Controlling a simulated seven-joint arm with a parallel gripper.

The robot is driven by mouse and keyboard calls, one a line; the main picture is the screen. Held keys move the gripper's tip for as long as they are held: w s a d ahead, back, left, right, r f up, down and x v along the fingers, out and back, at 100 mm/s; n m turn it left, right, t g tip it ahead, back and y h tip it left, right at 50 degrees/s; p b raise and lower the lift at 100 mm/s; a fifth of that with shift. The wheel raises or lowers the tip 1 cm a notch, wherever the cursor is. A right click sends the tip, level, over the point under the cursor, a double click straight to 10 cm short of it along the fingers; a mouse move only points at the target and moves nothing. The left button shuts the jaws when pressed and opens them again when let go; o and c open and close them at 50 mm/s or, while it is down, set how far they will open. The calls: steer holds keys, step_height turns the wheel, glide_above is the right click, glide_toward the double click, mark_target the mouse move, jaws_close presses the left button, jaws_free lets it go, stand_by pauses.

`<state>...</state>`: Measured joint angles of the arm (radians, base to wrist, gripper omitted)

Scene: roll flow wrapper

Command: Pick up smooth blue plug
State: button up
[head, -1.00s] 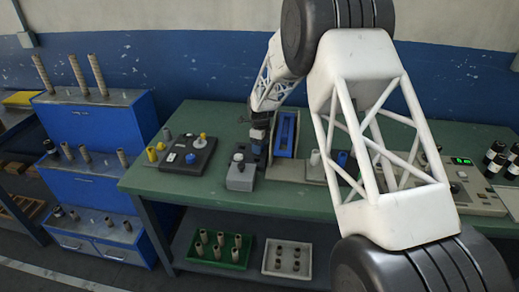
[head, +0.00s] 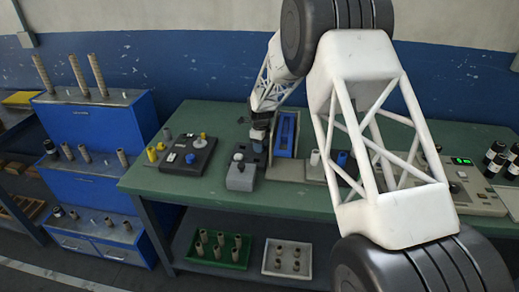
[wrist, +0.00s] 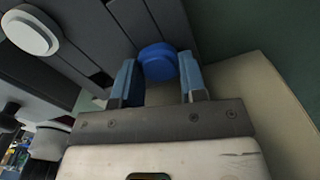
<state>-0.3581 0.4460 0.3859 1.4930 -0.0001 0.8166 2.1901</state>
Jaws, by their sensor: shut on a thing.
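The smooth blue plug (wrist: 158,60) shows in the wrist view as a round, plain blue top. It sits between the two blue-grey fingers of my gripper (wrist: 158,74), which is shut on it. A dark grey slotted fixture (wrist: 100,35) lies around and below the plug. I cannot tell whether the plug is clear of it. In the head view my gripper (head: 259,136) is low over the green table, just left of the upright blue-fronted unit (head: 285,134).
A grey box with a pale knob (head: 240,174) stands in front of my gripper. A dark panel with coloured knobs (head: 188,156) is to the left. A console with a green display (head: 470,190) and dark bottles (head: 495,155) are at the right. The table's front left (head: 150,180) is clear.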

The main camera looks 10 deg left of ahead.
steer(key=shift+r, duration=0.1)
step_height(320, 180, up, 10)
stand_by(0.9)
steer(key=shift+w, duration=0.1)
stand_by(0.5)
